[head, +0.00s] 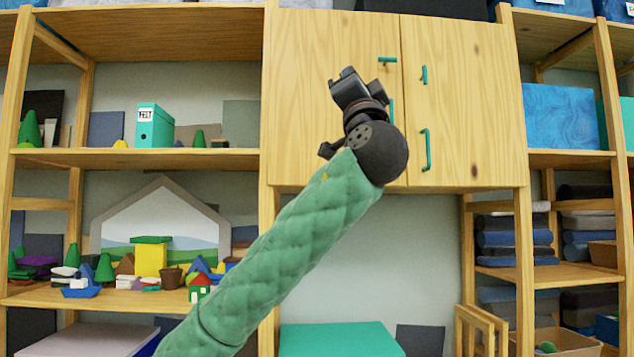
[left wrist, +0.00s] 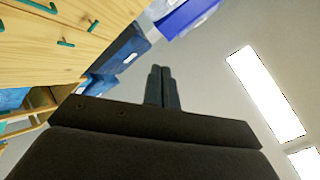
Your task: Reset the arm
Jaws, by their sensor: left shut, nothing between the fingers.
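My left arm, in a green quilted sleeve, rises from the bottom of the head view toward the upper middle. My left gripper (head: 343,80) is at its upper end, in front of the wooden cabinet (head: 465,120). In the left wrist view, the two dark fingers of the gripper (left wrist: 161,72) are together, with nothing between them. They point up toward the ceiling. My right gripper is in neither view.
Wooden shelves stand on both sides of the cabinet, holding a teal binder (head: 154,127), a yellow block (head: 149,259) and a blue toy boat (head: 81,286). A green-topped surface (head: 340,340) lies below the cabinet. Ceiling lights (left wrist: 265,95) show in the left wrist view.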

